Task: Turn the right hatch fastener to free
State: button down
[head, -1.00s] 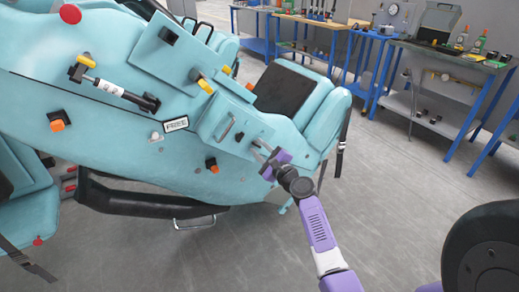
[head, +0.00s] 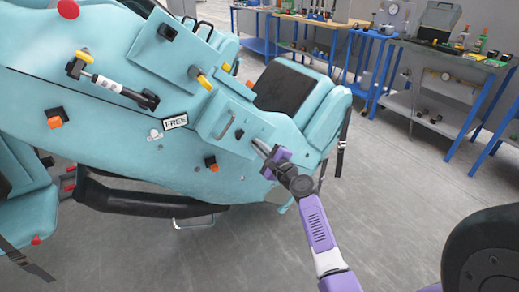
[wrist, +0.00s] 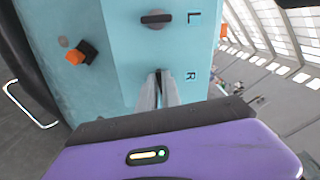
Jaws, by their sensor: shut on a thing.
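My gripper (head: 259,145) reaches the lower right of the turquoise hatch panel (head: 225,125). In the wrist view its two grey fingers (wrist: 159,80) are shut on the right hatch fastener (wrist: 159,73), beside the letter R. Only a small dark part of this fastener shows between the fingertips, so its angle cannot be told. The left fastener (wrist: 156,18), a dark knob beside the letter L, lies crosswise in that view. A FREE sign (head: 175,122) is on the body left of the hatch.
A black seat pad (head: 284,88) is up to the right. Grey floor (head: 390,215) is open on the right.

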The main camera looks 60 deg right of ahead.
jog(key=shift+f+n+b, duration=0.15)
jog(key=shift+n+b, duration=1.85)
jog(key=shift+n, duration=0.6)
jog(key=shift+f+n+b, duration=0.15)
jog(key=shift+n+b, duration=1.9)
jog(key=shift+n, duration=0.55)
jog(key=shift+f+n+b, duration=0.15)
jog(key=shift+n+b, duration=1.85)
jog(key=shift+n, duration=0.9)
jog(key=c, duration=1.5)
grip_release()
jog(key=shift+r, duration=0.1)
jog(key=shift+c, duration=0.2)
jog(key=v, duration=0.8)
jog(key=shift+p, duration=0.3)
